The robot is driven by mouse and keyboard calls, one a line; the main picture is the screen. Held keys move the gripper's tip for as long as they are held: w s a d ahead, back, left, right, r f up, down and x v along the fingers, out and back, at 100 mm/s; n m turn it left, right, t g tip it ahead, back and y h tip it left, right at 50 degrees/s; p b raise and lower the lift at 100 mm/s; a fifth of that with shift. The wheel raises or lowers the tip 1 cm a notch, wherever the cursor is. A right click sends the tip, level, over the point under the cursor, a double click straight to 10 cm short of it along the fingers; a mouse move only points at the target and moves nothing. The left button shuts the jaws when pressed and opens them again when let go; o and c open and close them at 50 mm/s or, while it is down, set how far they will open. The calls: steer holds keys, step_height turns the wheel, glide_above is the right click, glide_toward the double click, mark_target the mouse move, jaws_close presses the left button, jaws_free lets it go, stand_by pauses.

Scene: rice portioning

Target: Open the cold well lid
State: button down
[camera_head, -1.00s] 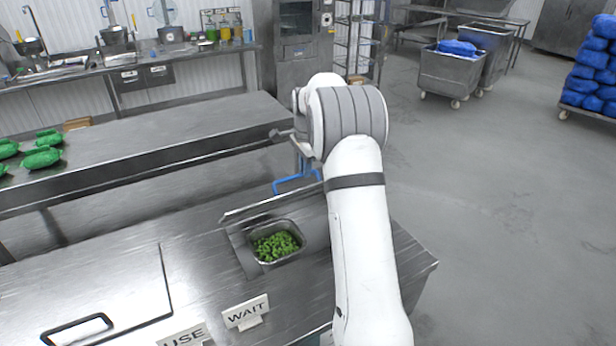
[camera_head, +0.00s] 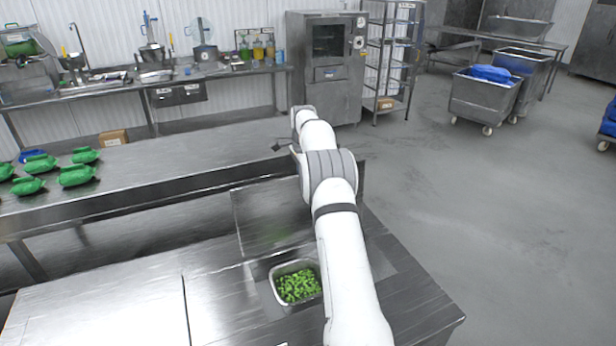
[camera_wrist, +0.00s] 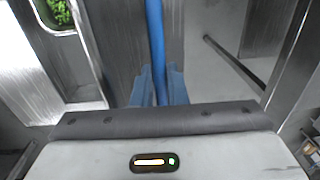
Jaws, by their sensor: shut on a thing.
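The cold well lid (camera_head: 270,213) is a grey metal panel standing raised behind the well opening in the head view. The well's metal pan (camera_head: 275,291) holds green pieces and is uncovered; a corner of the pan (camera_wrist: 45,32) also shows in the wrist view. My gripper (camera_wrist: 158,90) has blue fingers shut on a blue bar-shaped handle (camera_wrist: 155,40) in the wrist view. In the head view my white arm reaches over the right part of the counter and hides the gripper and handle.
The steel counter (camera_head: 215,310) holds the well. Behind it a long steel table (camera_head: 170,170) carries several green bags (camera_head: 76,175) at its left. Wheeled bins (camera_head: 480,103) stand at the far right. Open floor (camera_head: 450,190) lies right of the counter.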

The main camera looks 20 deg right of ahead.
steer(key=shift+w+f, duration=0.25)
steer(key=shift+w, duration=0.55)
steer(key=shift+d+r, duration=0.1)
steer(key=shift+d, duration=0.1)
steer(key=c, duration=1.5)
jaws_free()
steer(key=shift+w, duration=0.1)
steer(key=shift+o, duration=0.2)
step_height(320, 180, up, 8)
steer(key=shift+s, duration=0.25)
